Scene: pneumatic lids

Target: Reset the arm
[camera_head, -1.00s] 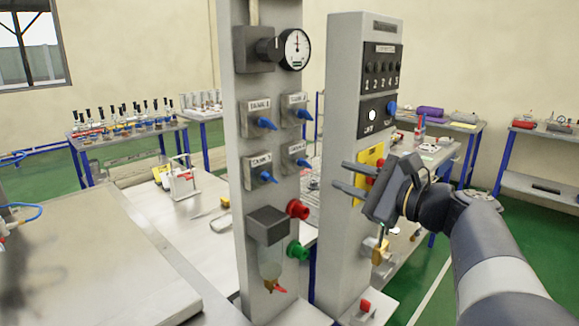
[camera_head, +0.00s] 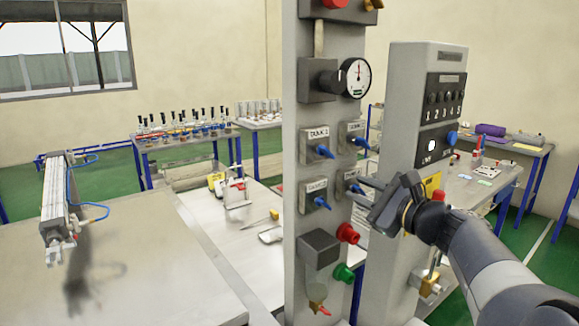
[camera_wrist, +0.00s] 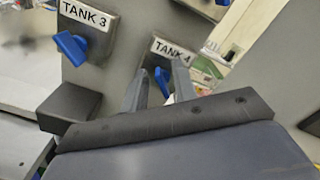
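My gripper (camera_head: 364,193) is in front of the two grey control columns, at the right of the left column (camera_head: 301,90). The TANK 3 valve handle (camera_wrist: 71,47) is to the left. In the head view my gripper partly hides the lower right valve.
The right column (camera_head: 402,120) carries a numbered panel and a blue knob (camera_head: 452,138). A red knob (camera_head: 347,233) and a green knob (camera_head: 343,273) stick out low on the left column. A pneumatic cylinder (camera_head: 55,197) stands over the bench (camera_head: 150,270) at the left.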

